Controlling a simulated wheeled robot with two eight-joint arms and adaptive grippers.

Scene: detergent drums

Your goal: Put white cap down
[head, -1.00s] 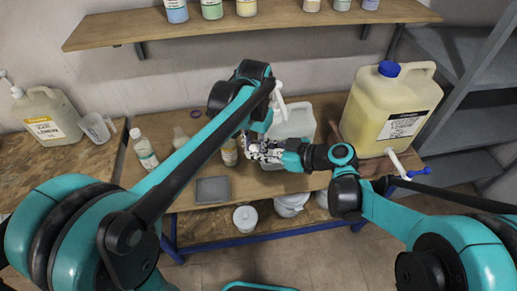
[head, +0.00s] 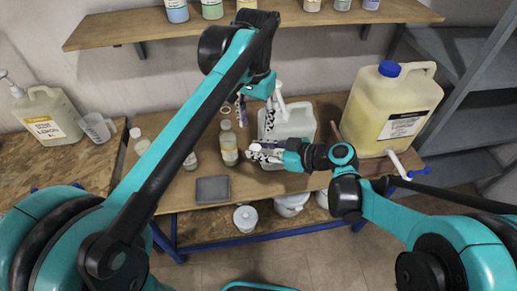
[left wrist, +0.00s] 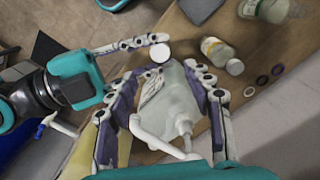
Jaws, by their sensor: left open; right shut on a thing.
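The white cap (left wrist: 160,52) is at the fingertips of my right gripper (left wrist: 148,50) in the left wrist view. In the head view the cap (head: 255,147) is small at the tip of my right gripper (head: 255,153), above the bench. My right gripper is shut on it. My left gripper (head: 255,108) is open, higher and farther back than the right one, with nothing between its fingers that I can see as held. In the left wrist view its two fingers are spread, and a translucent pump jug (left wrist: 178,95) shows between and beyond them.
The wooden bench holds a small capped bottle (head: 228,150), a grey square pad (head: 212,190), the translucent jug (head: 295,122) and a large yellowish drum with a blue cap (head: 393,112). Several rings (left wrist: 262,80) lie on the bench. Bench room is free around the pad.

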